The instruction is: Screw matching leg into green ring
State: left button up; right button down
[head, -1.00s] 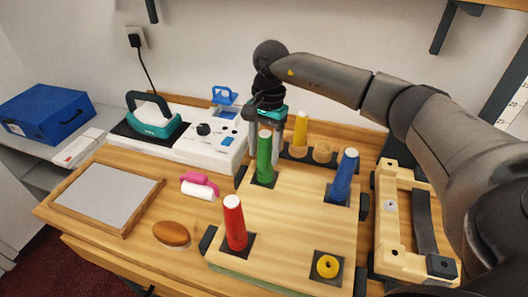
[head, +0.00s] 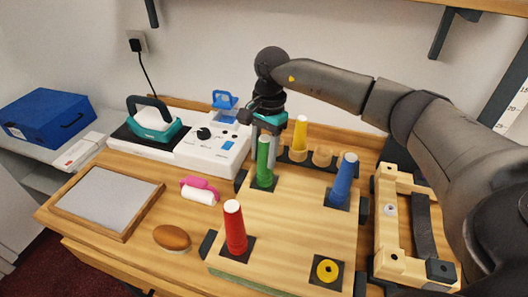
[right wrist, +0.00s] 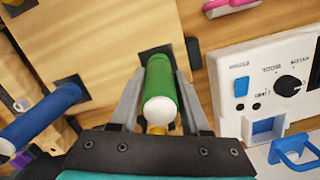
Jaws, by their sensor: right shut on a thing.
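The green leg (head: 263,162) stands upright at the back left corner of the wooden board (head: 295,232), on a dark square pad. The green ring cannot be seen; the leg's foot covers that spot. My right gripper (head: 268,148) reaches down to the green leg from the back. In the right wrist view my right gripper (right wrist: 160,82) has one finger on each side of the green leg (right wrist: 161,84), shut on it. The leg's white end faces the camera. My left gripper is out of view.
A red leg (head: 234,228) and a blue leg (head: 343,180) stand on other pads. A yellow ring (head: 327,269) is bare at the front right. A yellow leg (head: 300,135) stands in the rack behind. A white machine (head: 215,150) is close on the left.

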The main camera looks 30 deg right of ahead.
jog(key=m+p, duration=0.1)
jog(key=m, duration=0.5)
jog(key=shift+m+t+p, duration=0.3)
jog(key=shift+t+p, duration=0.1)
jog(key=m+p, duration=0.1)
jog(key=m, duration=0.4)
jog(key=shift+w, duration=0.15)
jog(key=shift+d+f+m+t+p, duration=0.1)
jog(key=shift+m+t+p, duration=0.3)
jog(key=shift+m, duration=0.5)
jog(key=c, duration=0.6)
grip_release()
